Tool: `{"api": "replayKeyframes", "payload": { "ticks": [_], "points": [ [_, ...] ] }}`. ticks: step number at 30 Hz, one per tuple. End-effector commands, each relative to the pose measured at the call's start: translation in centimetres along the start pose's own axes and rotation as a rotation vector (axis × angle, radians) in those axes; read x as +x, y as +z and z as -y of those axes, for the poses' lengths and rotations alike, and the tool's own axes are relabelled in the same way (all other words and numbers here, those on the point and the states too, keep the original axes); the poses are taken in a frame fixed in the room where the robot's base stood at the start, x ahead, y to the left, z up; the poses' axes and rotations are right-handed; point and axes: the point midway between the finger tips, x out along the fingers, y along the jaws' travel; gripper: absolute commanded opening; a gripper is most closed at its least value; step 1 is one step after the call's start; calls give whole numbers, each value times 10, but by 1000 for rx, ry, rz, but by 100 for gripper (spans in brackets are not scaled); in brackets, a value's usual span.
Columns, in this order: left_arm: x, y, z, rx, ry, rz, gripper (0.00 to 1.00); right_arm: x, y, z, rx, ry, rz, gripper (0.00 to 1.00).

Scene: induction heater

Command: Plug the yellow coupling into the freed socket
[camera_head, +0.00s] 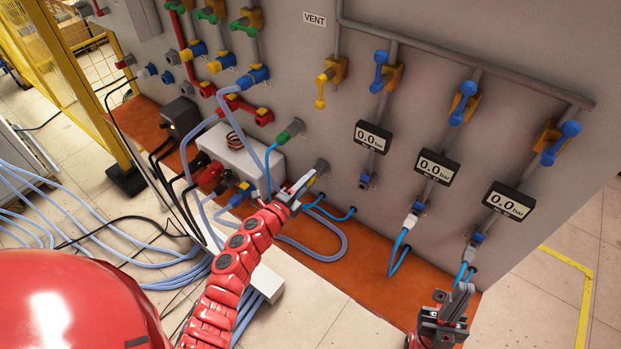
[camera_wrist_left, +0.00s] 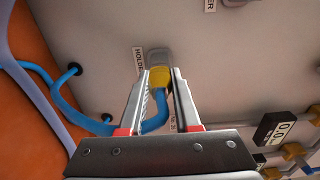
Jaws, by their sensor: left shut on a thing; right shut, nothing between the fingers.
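The yellow coupling (camera_wrist_left: 158,78) is between my left gripper's fingers in the left wrist view, with a blue hose (camera_wrist_left: 155,122) attached. Its far end meets a grey holder (camera_wrist_left: 158,56) on the panel, beside a HOLDER label; whether it is fully seated is hard to tell. In the head view my left gripper (camera_head: 303,184) is at the panel, shut on the coupling, which it mostly hides. A blue socket (camera_head: 366,179) under the leftmost gauge has no hose on it. My right gripper (camera_head: 463,298) is shut and empty at lower right.
Two other gauge lines hold a white coupling (camera_head: 410,221) and a grey coupling (camera_head: 470,254) with blue hoses. A green coupling (camera_head: 289,131) is on the panel left of the gauges. A white box (camera_head: 240,155) and hoses crowd the left; the floor at right is clear.

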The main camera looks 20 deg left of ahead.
Motion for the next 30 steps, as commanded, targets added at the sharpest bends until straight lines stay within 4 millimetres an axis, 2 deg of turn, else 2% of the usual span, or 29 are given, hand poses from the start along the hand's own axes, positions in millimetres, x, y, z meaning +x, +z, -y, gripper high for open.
{"api": "replayKeyframes", "payload": {
  "ticks": [22, 30],
  "points": [
    [0, 0, 0, 0, 0, 0, 0, 0, 0, 0, 0, 0, 0, 0],
    [-9, 1, 0, 1, 1, 2, 0, 0, 0, 0, 0, 0, 0, 0]
  ]
}}
